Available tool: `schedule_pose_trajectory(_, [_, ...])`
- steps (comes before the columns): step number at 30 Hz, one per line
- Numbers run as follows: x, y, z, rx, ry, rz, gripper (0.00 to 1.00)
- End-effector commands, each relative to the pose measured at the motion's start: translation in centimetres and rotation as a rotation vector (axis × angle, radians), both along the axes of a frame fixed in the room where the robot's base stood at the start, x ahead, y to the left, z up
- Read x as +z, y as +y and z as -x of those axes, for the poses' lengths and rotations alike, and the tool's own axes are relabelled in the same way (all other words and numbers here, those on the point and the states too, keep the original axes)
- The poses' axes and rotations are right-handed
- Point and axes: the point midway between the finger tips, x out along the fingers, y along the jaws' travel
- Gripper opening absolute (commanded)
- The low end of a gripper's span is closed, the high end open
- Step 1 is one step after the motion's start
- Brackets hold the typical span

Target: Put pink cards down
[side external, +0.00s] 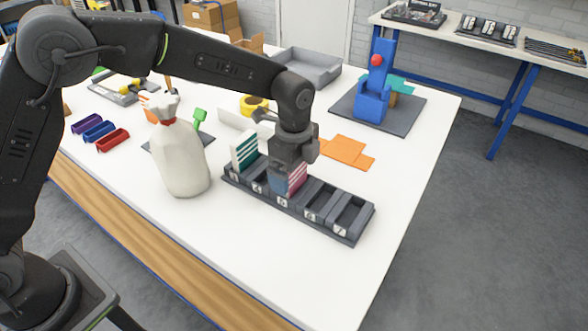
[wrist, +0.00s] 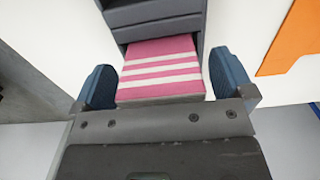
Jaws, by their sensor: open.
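The pink cards (wrist: 160,72), a block with white stripes, sit between my gripper's two fingers in the wrist view, with a gap visible on each side. In the side view the pink cards (side external: 298,177) stand in a middle slot of the dark grey numbered rack (side external: 318,222), partly hidden by my gripper (side external: 288,180). My gripper is open around the cards, low over the rack; it also shows in the wrist view (wrist: 162,80). The cards' lower part is hidden.
Green-striped white cards (side external: 244,149) stand in the rack's left end slot. The slots at the right end are empty. A cream sack (side external: 180,158) stands left of the rack. Orange sheets (side external: 346,151) lie behind it. A blue device (side external: 375,85) stands farther back.

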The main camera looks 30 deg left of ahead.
Motion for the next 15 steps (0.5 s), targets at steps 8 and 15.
schedule_pose_trajectory(8, [5.2, 0.0, -0.1, 0.0, -0.006, 0.002, 1.0])
schedule_pose_trajectory(15, [9.7, 0.0, -0.1, 0.0, -0.003, 0.001, 1.0])
